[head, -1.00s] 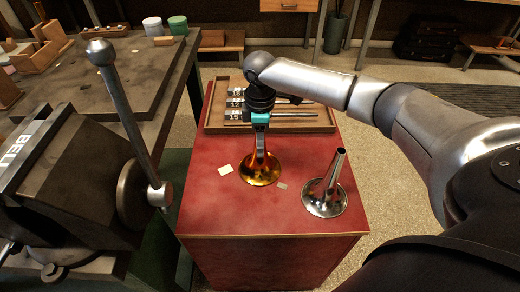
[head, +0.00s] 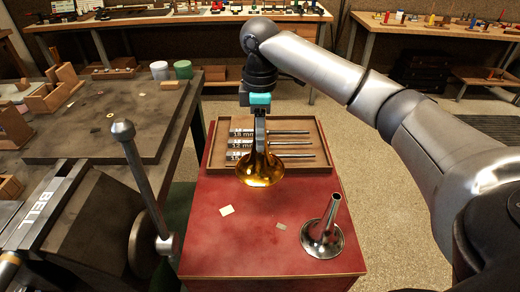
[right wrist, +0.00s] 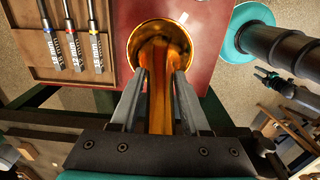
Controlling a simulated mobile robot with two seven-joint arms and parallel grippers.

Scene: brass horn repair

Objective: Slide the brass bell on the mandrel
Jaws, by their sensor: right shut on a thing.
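The brass bell (head: 258,169), golden with a wide flare, hangs flare-down from my right gripper (head: 260,128) above the red cabinet top. The gripper is shut on its narrow neck; in the right wrist view the bell (right wrist: 163,45) sits between both fingers. A grey bar marked BELL (head: 45,212) lies at the vise on the left; it may be the mandrel, but its ends are not clear. Several steel rods marked in mm (head: 290,143) lie in a wooden tray. My left gripper is not in view.
A silver bell (head: 322,236) stands on the red cabinet top (head: 240,255), right of two small pale scraps. The wooden tray (head: 315,168) is at its back. The vise's upright ball-ended lever (head: 140,180) rises between cabinet and vise.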

